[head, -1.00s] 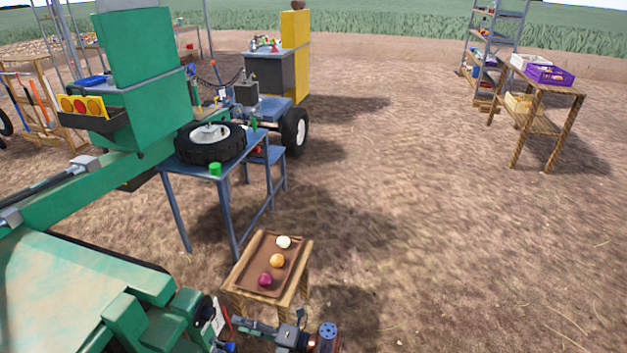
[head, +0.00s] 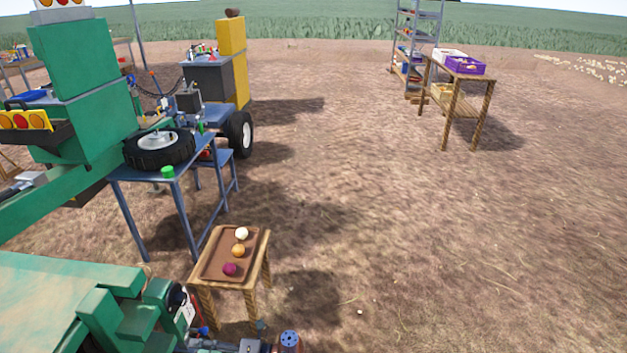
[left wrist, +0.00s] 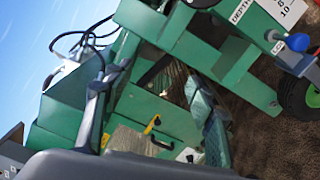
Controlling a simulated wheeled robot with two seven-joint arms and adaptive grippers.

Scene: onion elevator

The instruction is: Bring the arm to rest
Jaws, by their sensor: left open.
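My left gripper (left wrist: 157,78) shows in the left wrist view as a dark grey body along the bottom edge, with two fingers standing apart above it. Nothing is visibly held between them. Behind the fingers is a green machine with hoses, labels and a blue knob (left wrist: 308,42). In the head view I cannot clearly make out the left gripper among the dark parts at the bottom edge. My right gripper is not in view.
A small wooden table (head: 195,278) with a brown tray (head: 212,262) holds white, orange and purple onions. Behind it is a blue workbench (head: 180,170) with a wheel (head: 158,148). A green machine (head: 60,285) fills the lower left. Open ground lies to the right.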

